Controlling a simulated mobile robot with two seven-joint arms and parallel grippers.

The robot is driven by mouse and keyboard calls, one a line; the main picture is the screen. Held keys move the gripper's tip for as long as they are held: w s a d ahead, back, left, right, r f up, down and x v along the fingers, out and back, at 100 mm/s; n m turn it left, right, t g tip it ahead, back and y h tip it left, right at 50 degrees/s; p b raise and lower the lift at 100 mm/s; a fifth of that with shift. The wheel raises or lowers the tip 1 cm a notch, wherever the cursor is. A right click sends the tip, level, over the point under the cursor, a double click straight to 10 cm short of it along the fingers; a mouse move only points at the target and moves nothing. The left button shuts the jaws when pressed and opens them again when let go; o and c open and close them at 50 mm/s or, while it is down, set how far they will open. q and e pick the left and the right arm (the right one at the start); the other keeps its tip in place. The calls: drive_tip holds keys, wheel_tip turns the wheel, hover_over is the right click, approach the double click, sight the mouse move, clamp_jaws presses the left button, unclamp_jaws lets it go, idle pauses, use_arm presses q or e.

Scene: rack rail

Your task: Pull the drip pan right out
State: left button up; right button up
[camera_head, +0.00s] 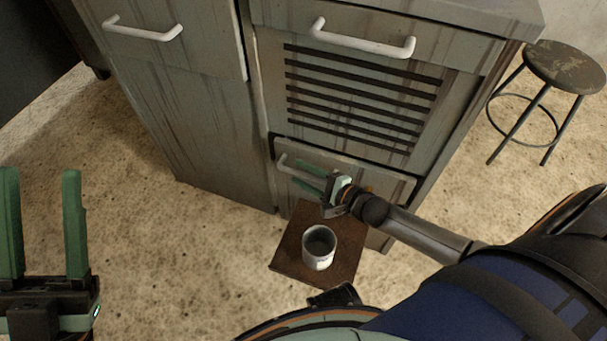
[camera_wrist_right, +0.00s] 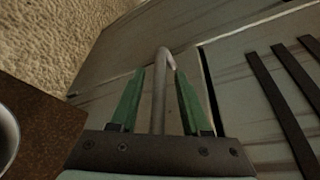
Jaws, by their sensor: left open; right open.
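The drip pan's front (camera_head: 385,184) is the low grey panel under the slatted grille of the cabinet. A dark line runs along its top edge, and I cannot tell whether it stands out from the cabinet. Its pale bar handle (camera_head: 284,164) sits towards the left in the head view. My right gripper (camera_head: 297,172) is open at this handle. In the right wrist view the handle (camera_wrist_right: 160,92) runs between the two green fingers, with a gap on each side. My left gripper (camera_head: 40,175) is open and empty at the lower left, far from the cabinet.
A brown square top (camera_head: 290,252) with a white cup (camera_head: 319,248) on it stands close below my right gripper, in front of the drip pan. A round stool (camera_head: 565,66) stands to the right. Higher panels carry white handles. The floor at left is clear.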

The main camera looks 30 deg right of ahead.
clamp_jaws()
idle(1.4)
